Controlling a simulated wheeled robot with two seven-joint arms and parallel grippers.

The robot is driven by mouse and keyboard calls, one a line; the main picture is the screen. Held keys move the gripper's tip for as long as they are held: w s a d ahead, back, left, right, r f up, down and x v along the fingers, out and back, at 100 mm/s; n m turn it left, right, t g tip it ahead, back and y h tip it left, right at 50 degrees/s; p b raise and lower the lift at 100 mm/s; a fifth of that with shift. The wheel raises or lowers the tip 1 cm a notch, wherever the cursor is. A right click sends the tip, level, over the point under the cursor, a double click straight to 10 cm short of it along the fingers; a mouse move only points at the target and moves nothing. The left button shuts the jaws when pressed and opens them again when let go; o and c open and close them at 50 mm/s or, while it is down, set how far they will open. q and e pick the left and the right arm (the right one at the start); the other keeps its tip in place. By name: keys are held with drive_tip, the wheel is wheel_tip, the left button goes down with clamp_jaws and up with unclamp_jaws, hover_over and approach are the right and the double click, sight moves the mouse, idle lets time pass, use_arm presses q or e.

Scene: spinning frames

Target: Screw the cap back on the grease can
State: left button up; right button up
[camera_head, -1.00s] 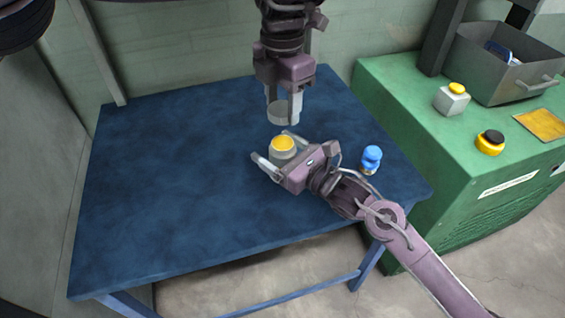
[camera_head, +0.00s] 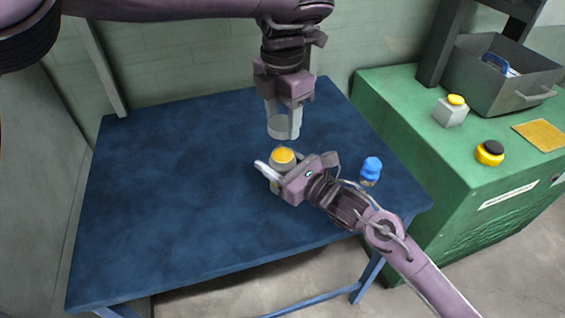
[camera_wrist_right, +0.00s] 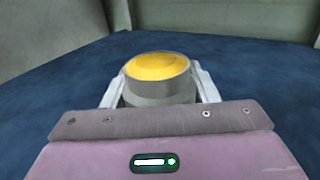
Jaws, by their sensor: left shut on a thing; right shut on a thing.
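The grease can (camera_head: 275,183) is a grey cylinder, open at the top, with yellow grease showing inside. It stands upright on the blue table. In the right wrist view the can (camera_wrist_right: 160,92) sits between the two pale fingers. My right gripper (camera_head: 279,170) is shut on the can's sides. My left gripper (camera_head: 284,122) points down above and slightly behind the can. It is shut on the cap (camera_head: 280,128), a grey round piece held between its fingers. The cap is apart from the can, and its underside is hidden.
A small blue-topped bottle (camera_head: 371,168) stands on the blue table (camera_head: 170,190), right of the can. The table's left side is clear.

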use_arm(q)
hover_over(282, 153)
drive_tip(key=shift+s+f, duration=0.1)
drive_tip(key=shift+f, duration=2.1)
drive_tip(key=shift+f, duration=0.1)
drive_tip(key=shift+f, duration=0.8)
drive_tip(key=shift+f, duration=0.6)
drive_tip(key=m, duration=2.2)
drive_tip(key=shift+m, duration=0.4)
